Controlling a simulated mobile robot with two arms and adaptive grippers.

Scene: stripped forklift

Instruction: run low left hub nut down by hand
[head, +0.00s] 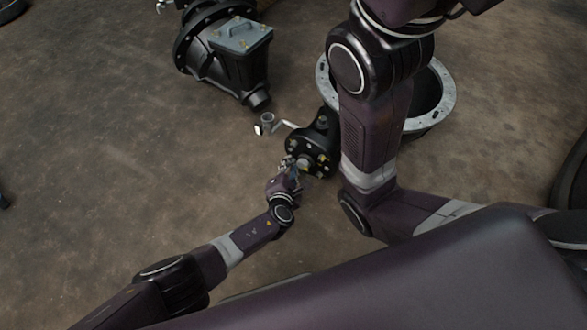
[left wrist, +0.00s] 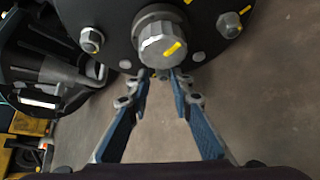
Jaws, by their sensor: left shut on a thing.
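The black round hub flange (head: 322,151) stands on the floor in the head view, with a bright centre and several nuts around it. In the left wrist view the flange (left wrist: 205,15) fills the top. It has a large grey centre nut (left wrist: 160,44) with a yellow mark and smaller hub nuts at left (left wrist: 92,40) and right (left wrist: 229,24). My left gripper (left wrist: 163,76) is shut, its blue fingertips close together at the flange's lower edge, below the centre nut. The low hub nut between the tips is mostly hidden by them. My right gripper is out of view.
A black housing with a grey cover (head: 240,38) lies beyond the hub. A small pipe fitting (head: 267,122) is on the floor nearby. A grey-rimmed ring (head: 441,97) lies behind my large arm link. The floor at left is open.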

